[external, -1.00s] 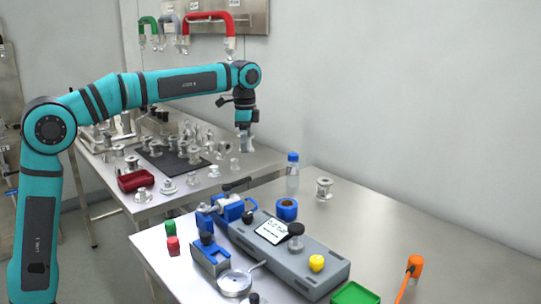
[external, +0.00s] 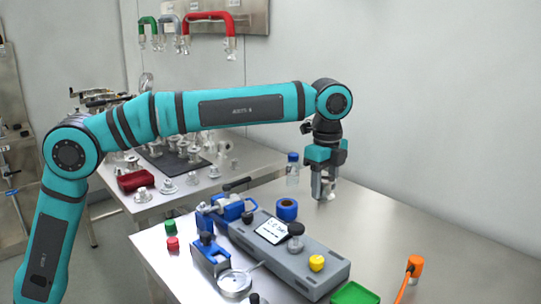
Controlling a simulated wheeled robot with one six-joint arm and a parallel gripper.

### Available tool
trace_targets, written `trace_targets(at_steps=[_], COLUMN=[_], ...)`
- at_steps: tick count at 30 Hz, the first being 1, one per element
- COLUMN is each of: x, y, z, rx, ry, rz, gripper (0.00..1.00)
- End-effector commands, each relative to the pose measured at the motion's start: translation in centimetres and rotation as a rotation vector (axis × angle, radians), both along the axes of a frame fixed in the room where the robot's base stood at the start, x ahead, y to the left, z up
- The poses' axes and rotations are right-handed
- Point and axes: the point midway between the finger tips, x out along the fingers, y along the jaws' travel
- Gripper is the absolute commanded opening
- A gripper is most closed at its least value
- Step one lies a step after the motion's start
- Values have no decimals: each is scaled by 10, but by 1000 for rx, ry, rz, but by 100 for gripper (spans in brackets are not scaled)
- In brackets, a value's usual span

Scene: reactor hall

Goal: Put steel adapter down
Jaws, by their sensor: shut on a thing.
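My gripper (external: 325,176) points straight down over the back part of the near steel table. It is shut on the steel adapter (external: 328,188), a small shiny piece that shows only in part below the fingers. The adapter is close to the table top. I cannot tell whether it touches the surface. The fingers hide much of it.
A clear bottle with a blue cap (external: 292,168) and a blue ring (external: 287,209) stand left of my gripper. A grey fixture (external: 290,253) lies in front. An orange-headed tool (external: 415,265) and green tray (external: 355,294) are nearer.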

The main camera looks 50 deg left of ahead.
Motion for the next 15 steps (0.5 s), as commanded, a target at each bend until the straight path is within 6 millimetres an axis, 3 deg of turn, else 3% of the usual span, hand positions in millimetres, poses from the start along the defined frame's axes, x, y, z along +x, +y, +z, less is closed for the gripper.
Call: trace_targets(at_steps=[5, 15], x=[-7, -8], y=[-19, -20], z=[-1, -8], rx=[0, 1], ry=[0, 1], rz=[-39, -42], gripper=[19, 19])
